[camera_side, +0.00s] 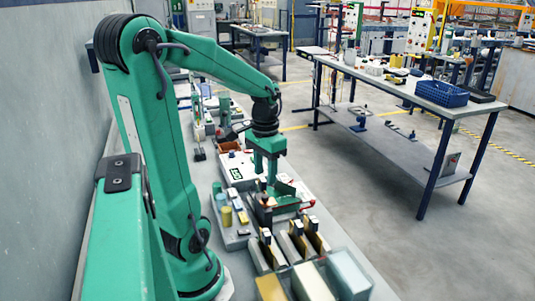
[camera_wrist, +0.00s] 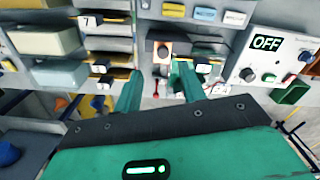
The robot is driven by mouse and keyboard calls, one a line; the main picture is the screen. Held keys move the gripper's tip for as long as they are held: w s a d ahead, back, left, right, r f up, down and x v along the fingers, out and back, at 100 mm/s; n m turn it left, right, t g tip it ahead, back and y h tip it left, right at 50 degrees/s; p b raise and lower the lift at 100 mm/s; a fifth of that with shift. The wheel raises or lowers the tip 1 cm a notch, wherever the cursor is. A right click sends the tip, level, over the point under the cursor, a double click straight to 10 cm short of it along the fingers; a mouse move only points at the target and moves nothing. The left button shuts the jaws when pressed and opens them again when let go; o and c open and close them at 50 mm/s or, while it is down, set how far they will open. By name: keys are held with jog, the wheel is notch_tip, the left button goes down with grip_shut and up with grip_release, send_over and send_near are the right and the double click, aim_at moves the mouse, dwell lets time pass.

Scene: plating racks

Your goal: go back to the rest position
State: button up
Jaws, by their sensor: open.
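My gripper (camera_side: 270,192) hangs from my green arm, pointing down over the bench. In the wrist view my two green fingers (camera_wrist: 158,85) stand apart, with no object clearly held between them. Several upright plates in racks (camera_side: 292,246) stand on the bench in front of the gripper in the side view. In the wrist view a rack with a "7" tag (camera_wrist: 88,21) lies beyond the left finger. Whether the fingertips touch anything is hard to tell.
Pale tanks (camera_side: 347,272) sit at the bench's near end. Small yellow containers (camera_side: 226,216) stand left of the gripper. A separate table holds a blue crate (camera_side: 441,93); open floor lies between.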

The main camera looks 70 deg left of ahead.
jog(key=shift+d+r, duration=0.1)
dwell(0.3)
jog(key=d+r+m+t, duration=0.1)
jog(key=d+r+t, duration=0.1)
jog(key=d, duration=0.6)
jog(key=d+r+m+t, duration=0.2)
jog(key=d+r+t, duration=0.1)
jog(key=d, duration=0.5)
jog(key=shift+d+r+m+t, duration=0.3)
jog(key=shift+r, duration=0.5)
